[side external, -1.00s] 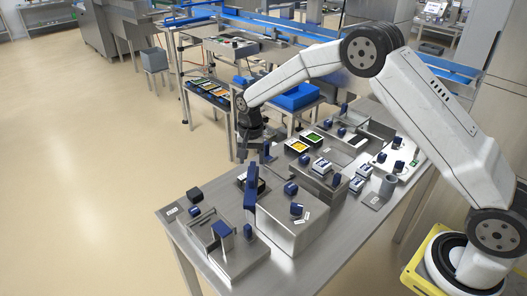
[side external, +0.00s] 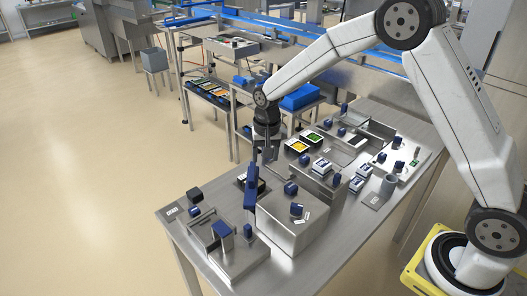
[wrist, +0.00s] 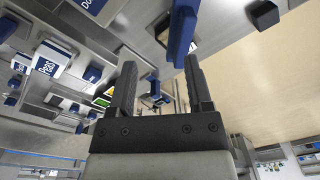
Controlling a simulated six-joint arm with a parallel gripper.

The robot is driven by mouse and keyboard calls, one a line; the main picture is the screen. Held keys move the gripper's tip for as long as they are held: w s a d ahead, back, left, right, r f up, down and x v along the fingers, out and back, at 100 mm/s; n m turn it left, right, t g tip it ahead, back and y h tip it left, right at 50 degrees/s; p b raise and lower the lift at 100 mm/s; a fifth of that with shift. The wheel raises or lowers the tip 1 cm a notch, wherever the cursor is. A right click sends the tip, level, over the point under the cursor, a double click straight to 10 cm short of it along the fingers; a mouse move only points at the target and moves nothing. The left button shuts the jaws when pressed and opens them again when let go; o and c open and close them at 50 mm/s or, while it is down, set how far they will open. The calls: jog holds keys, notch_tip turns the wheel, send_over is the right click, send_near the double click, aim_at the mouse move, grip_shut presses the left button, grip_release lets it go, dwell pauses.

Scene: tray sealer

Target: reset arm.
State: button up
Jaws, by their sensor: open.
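My gripper (side external: 267,158) is open and hangs fingers down over the back left edge of the steel table, behind the sealer's dark blue upright handle. In the wrist view my gripper (wrist: 160,64) shows two dark fingers spread apart with nothing held between them. The steel tray sealer box (side external: 292,222) stands on the table in front of the gripper. The upright dark blue handle (side external: 250,188) is at its left side and partly hides a dark tray-like item.
The steel table (side external: 315,262) carries several blue-knobbed fixtures. A yellow-filled tray (side external: 298,146) and a green-filled tray (side external: 313,138) lie to the right of my gripper. A black block (side external: 194,195) sits near the left edge. A blue bin (side external: 299,97) stands behind. Open floor lies left.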

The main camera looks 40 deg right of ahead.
jog(key=s+r+n+t, duration=0.1)
jog(key=s+n, duration=0.2)
jog(key=s, duration=0.8)
jog(key=s+d+r+n+t, duration=0.1)
jog(key=s+n, duration=0.2)
jog(key=s, duration=0.7)
jog(key=shift+s+d+r+n, duration=0.25)
jog(key=shift+s+r+n, duration=0.1)
jog(key=shift+r+n, duration=0.05)
